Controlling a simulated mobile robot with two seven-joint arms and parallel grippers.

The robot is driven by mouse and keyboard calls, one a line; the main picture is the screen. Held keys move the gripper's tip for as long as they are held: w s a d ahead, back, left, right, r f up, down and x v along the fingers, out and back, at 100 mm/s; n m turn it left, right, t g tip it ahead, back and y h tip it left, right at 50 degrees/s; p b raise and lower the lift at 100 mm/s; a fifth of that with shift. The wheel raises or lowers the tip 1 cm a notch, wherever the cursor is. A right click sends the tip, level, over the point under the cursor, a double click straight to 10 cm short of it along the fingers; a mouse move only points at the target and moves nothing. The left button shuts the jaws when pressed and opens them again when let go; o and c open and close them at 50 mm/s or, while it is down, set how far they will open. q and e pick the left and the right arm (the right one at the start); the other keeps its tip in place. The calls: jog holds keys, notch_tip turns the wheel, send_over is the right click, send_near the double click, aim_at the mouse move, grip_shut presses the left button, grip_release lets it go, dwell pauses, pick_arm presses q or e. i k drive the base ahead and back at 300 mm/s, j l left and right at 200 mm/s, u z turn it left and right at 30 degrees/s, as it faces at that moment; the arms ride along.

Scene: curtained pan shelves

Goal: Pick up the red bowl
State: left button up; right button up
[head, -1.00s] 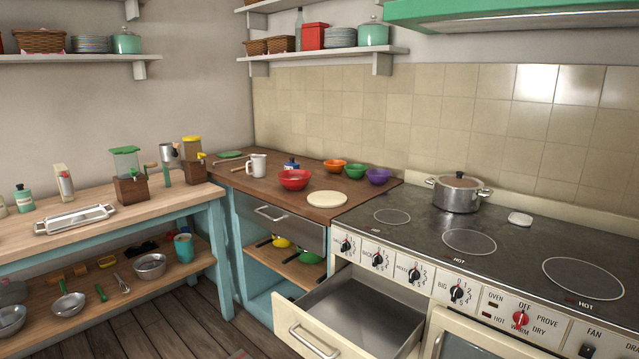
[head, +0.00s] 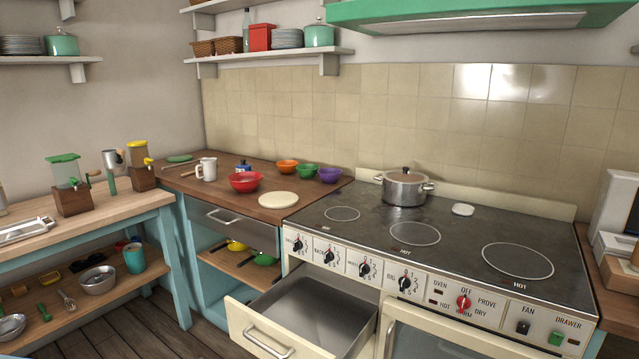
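The red bowl (head: 245,182) sits upright on the brown wooden counter (head: 222,196), left of the stove. A round cream board (head: 278,200) lies just to its right. A white jug (head: 206,169) and a small blue pot (head: 243,167) stand behind and to its left. Orange (head: 287,167), green (head: 307,171) and purple (head: 330,175) bowls stand in a row behind it to the right. Neither of my grippers is in view.
An open, empty drawer (head: 258,335) juts out below the stove, in front of the counter's right side. A lidded steel pot (head: 404,188) stands on the stove (head: 350,228). Wooden floor (head: 150,325) is free at the lower left. A worktable (head: 110,205) stands at left.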

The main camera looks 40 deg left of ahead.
aim_at(246, 184)
jog(key=z, duration=0.95)
jog(key=k+j, duration=0.1)
jog(key=j, duration=1.4)
jog(key=k+j, duration=0.15)
jog(key=j, duration=0.55)
jog(key=k+j, duration=0.1)
jog(key=j, duration=1.4)
jog(key=k+j, duration=0.15)
jog(key=j, duration=0.6)
jog(key=k+j, duration=0.1)
jog(key=j, duration=1.35)
jog(key=k, duration=0.05)
